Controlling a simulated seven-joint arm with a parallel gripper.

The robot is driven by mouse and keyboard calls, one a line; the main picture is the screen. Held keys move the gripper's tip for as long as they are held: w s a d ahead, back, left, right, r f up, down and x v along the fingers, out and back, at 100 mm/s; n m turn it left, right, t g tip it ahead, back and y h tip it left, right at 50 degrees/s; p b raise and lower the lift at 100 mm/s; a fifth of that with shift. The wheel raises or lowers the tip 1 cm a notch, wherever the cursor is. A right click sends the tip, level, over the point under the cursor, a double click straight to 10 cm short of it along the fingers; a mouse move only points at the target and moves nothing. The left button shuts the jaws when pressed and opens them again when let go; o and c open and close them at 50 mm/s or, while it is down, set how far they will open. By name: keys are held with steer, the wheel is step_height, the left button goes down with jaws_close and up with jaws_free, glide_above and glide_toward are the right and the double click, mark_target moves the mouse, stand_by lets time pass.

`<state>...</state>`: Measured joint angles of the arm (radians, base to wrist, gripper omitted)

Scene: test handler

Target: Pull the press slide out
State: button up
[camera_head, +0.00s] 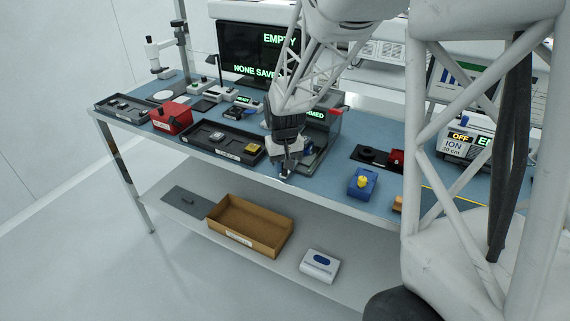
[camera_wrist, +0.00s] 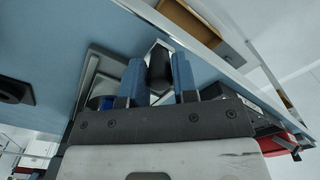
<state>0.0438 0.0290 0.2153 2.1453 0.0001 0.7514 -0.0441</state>
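The press (camera_head: 318,122) stands on the blue bench with a lit green display and a red part on top. Its grey slide (camera_head: 313,158) lies low at its front, partly hidden by my arm. My gripper (camera_head: 287,170) points down at the slide's front end, close to the bench's front edge. In the wrist view, the two blue fingers of my gripper (camera_wrist: 160,78) stand on both sides of a black knob (camera_wrist: 160,64) and appear to touch it. The slide's grey frame (camera_wrist: 84,82) shows left of the fingers, with a blue part inside partly hidden.
A black tray (camera_head: 190,139) with small parts and a red bin (camera_head: 171,117) are left of my gripper. A blue block with a yellow knob (camera_head: 362,182) is to the right. A brown box (camera_head: 240,240) and a white case (camera_head: 319,265) lie on the lower shelf.

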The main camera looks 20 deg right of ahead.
steer(key=o, duration=0.4)
steer(key=shift+r, duration=0.15)
steer(key=shift+r, duration=3.8)
steer(key=shift+s, duration=0.1)
steer(key=shift+s+r, duration=0.35)
steer(key=shift+s, duration=0.05)
steer(key=shift+s+a+r+t, duration=0.4)
steer(key=shift+s+r, duration=0.85)
steer(key=shift+s, duration=3.7)
steer(key=shift+s+a+r+t, duration=0.4)
steer(key=shift+s+r, duration=0.85)
steer(key=shift+s, duration=3.65)
steer(key=shift+s+a+r+t, duration=0.4)
steer(key=shift+s+r, duration=0.85)
steer(key=shift+s, duration=3.7)
